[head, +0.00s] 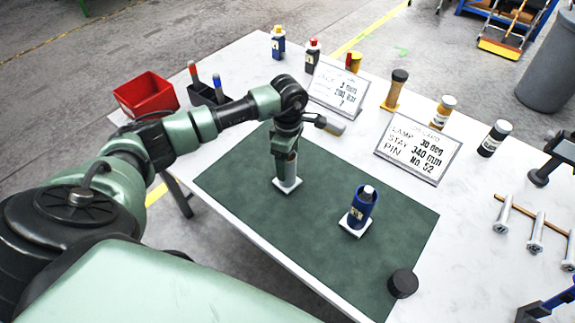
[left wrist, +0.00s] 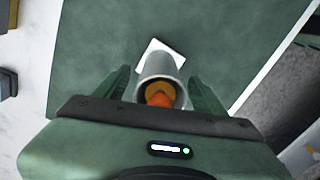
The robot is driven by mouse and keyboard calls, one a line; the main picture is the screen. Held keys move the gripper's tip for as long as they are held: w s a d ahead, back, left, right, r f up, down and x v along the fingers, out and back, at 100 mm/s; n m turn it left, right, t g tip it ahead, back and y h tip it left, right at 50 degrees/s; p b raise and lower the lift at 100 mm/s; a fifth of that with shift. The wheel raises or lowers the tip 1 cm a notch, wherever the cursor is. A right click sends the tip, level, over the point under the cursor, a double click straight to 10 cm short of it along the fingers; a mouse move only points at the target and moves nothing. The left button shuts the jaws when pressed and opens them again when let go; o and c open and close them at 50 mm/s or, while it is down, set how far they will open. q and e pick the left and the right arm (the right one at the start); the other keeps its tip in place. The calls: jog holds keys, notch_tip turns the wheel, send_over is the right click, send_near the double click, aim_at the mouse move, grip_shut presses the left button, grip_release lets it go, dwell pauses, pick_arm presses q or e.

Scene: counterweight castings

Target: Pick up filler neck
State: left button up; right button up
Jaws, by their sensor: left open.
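A grey tube, which looks like the filler neck (head: 286,170), stands upright on a small white square base (head: 288,185) on the green mat (head: 235,178). My left gripper (head: 287,150) points straight down over it and hides its upper part. In the left wrist view the tube's open round mouth (left wrist: 160,68) lies between the two spread fingers of the left gripper (left wrist: 160,88), with something orange inside it. The left gripper is open; whether a finger touches the tube I cannot tell. My right gripper is not in view.
A blue bottle (head: 361,207) stands on another white base to the right. A black puck (head: 403,283) sits at the mat's right corner. Two sign plates (head: 418,148), several bottles and a red bin (head: 147,95) stand around the mat. The mat's front part is clear.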

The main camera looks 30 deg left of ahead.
pick_arm(q)
grip_shut()
jog(key=shift+r, duration=0.1)
